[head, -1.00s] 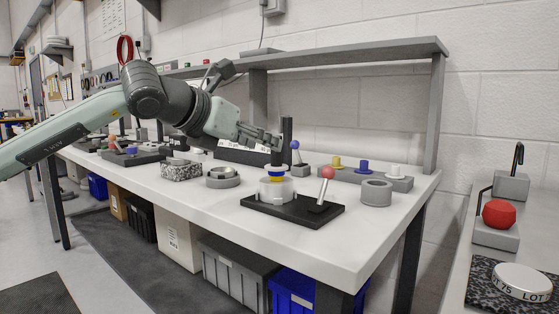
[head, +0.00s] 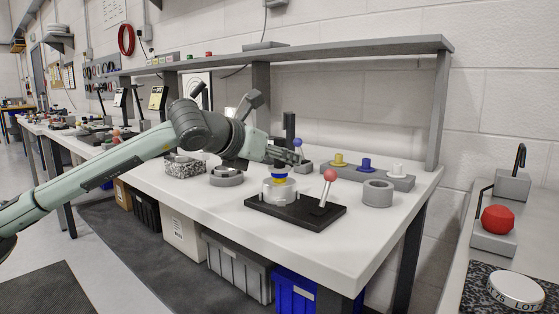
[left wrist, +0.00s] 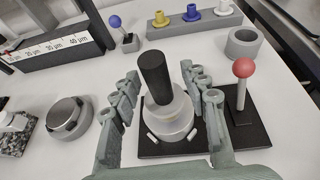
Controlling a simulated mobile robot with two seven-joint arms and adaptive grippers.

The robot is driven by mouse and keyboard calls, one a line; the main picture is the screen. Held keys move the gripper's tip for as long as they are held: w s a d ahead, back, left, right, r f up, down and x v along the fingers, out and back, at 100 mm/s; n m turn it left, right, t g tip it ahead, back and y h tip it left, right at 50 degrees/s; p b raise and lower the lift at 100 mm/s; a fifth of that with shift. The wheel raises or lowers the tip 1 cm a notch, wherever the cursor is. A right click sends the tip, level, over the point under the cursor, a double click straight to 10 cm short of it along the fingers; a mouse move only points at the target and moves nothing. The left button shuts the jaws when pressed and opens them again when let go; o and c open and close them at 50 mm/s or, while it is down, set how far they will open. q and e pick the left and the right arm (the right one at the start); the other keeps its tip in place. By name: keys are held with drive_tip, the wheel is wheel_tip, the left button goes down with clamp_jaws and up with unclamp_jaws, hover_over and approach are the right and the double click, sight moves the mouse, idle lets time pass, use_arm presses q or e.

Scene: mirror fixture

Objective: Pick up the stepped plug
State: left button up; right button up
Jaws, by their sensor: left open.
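The stepped plug (head: 279,177) stands upright in a pale round holder on a black base plate (head: 318,216). In the head view, blue and yellow bands show on it below my left gripper (head: 285,157). The left wrist view shows its black handle (left wrist: 155,75) rising from a pale stepped body. My left gripper (left wrist: 159,85) is open, with its fingers on either side of the handle and visible gaps. A red-ball lever (left wrist: 243,68) stands on the same plate, just right of the right finger. My right gripper is in neither view.
A grey rack (head: 385,180) with yellow, blue and white pieces stands behind. A grey ring (head: 378,194) is at right, a blue-ball lever (head: 299,143) behind. A round metal piece (head: 226,177) and a speckled block (head: 186,169) are left. The front tabletop is clear.

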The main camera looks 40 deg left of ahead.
use_arm(q)
clamp_jaws()
drive_tip(key=shift+r, duration=0.1)
idle(0.4)
